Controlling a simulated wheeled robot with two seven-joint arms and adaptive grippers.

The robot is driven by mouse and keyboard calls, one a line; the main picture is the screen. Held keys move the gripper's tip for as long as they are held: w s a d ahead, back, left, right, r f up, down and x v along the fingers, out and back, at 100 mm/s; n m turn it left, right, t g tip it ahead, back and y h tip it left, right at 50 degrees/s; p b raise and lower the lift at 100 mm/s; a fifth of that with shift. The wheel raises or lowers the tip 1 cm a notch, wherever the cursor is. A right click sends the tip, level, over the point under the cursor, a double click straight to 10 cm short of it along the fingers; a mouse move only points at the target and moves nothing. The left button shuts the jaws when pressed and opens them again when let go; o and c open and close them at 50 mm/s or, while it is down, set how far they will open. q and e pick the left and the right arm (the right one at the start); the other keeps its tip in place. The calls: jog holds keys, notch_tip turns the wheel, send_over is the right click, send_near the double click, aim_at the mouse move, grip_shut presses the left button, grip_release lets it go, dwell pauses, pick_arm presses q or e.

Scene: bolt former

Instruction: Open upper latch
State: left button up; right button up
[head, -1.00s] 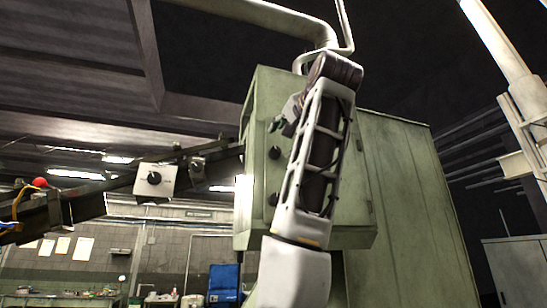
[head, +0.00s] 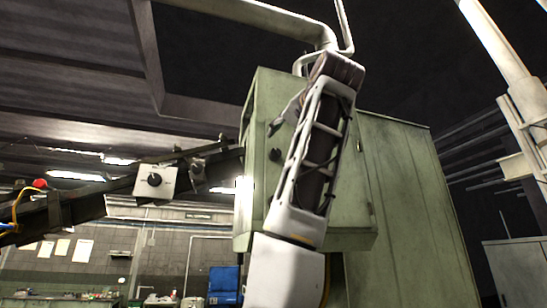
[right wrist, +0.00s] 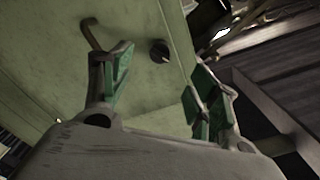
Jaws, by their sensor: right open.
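The green cabinet (head: 350,215) fills the middle of the head view. Round black knobs sit on its left face; one knob (head: 275,155) shows beside my right arm, and a black knob (right wrist: 159,50) shows in the right wrist view. A bent, brownish handle (right wrist: 92,34) sticks out from the green face there, close to my left-hand finger. I cannot tell for sure which of these is the upper latch. My right gripper (right wrist: 157,75) is open and empty, its green-padded fingers pointing at the face. In the head view it (head: 288,110) is small and partly hidden by my arm.
A dark beam (head: 85,205) with a white box and black dial (head: 155,181) reaches out left of the cabinet. Pipes (head: 260,15) run overhead. A blue object (head: 223,283) stands low in the background. Open air lies left of the cabinet.

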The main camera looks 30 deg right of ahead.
aim_at(277, 151)
dwell(0.4)
jog(key=p+x, duration=0.3)
jog(key=x, duration=0.5)
jog(key=shift+w, duration=0.35)
jog(key=shift+s+n, duration=0.1)
jog(key=shift+n, duration=0.5)
jog(key=shift+s+n, duration=0.15)
jog(key=shift+n, duration=0.75)
jog(key=shift+n+b, duration=0.6)
jog(key=shift+n, duration=1.7)
jog(key=shift+c, duration=0.2)
grip_shut()
